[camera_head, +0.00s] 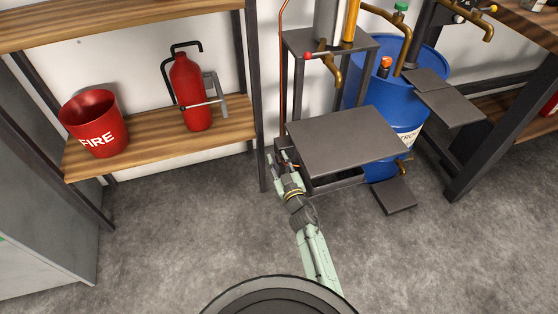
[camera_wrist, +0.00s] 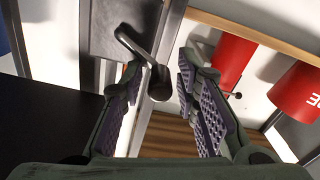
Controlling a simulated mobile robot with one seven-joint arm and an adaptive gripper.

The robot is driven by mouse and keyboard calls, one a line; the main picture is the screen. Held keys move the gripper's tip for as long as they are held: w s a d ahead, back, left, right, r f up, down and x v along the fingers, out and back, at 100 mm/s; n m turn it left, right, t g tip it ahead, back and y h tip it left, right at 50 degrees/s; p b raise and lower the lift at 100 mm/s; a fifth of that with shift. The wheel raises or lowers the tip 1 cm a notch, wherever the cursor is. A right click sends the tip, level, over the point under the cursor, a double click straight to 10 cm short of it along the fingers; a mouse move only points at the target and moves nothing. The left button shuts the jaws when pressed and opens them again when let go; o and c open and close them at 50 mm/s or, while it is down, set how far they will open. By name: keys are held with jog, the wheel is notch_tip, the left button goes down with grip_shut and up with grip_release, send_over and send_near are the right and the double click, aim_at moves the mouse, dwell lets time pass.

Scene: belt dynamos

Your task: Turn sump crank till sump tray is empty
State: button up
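A dark grey crank (camera_wrist: 142,50) sits on a grey panel in the wrist view. Its rounded lower end lies between my fingers in the picture. My gripper (camera_wrist: 160,98) is open, with ridged purple pads on both sides of the crank; I see no firm contact. In the head view my gripper (camera_head: 281,162) is at the left edge of a dark metal stand (camera_head: 345,140). A low dark tray-like part (camera_head: 338,183) sits under the stand's top plate; it may be the sump tray. Its inside is hidden, so I cannot tell its contents.
A blue barrel (camera_head: 405,110) with brass pipes stands behind the stand. A small dark plate (camera_head: 395,195) is low at the right. A wooden shelf (camera_head: 225,135) at the left holds a red fire bucket (camera_head: 95,122) and a red extinguisher (camera_head: 190,90). The front floor is clear.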

grip_shut()
dwell(0.4)
jog(key=shift+m, duration=0.3)
dwell(0.3)
jog(key=m, duration=0.1)
jog(key=d+r+m, duration=0.1)
jog(key=m, duration=0.1)
jog(key=shift+w, duration=0.1)
jog(key=w+d+m+b, duration=0.1)
jog(key=d+m+b, duration=0.2)
jog(key=m, duration=0.7)
jog(key=w+d+f+m+b, duration=0.1)
jog(key=d+m+b, duration=0.2)
jog(key=m+b, duration=0.5)
jog(key=shift+w+d+m, duration=0.15)
jog(key=shift+d+m, duration=0.2)
jog(key=shift+m, duration=0.65)
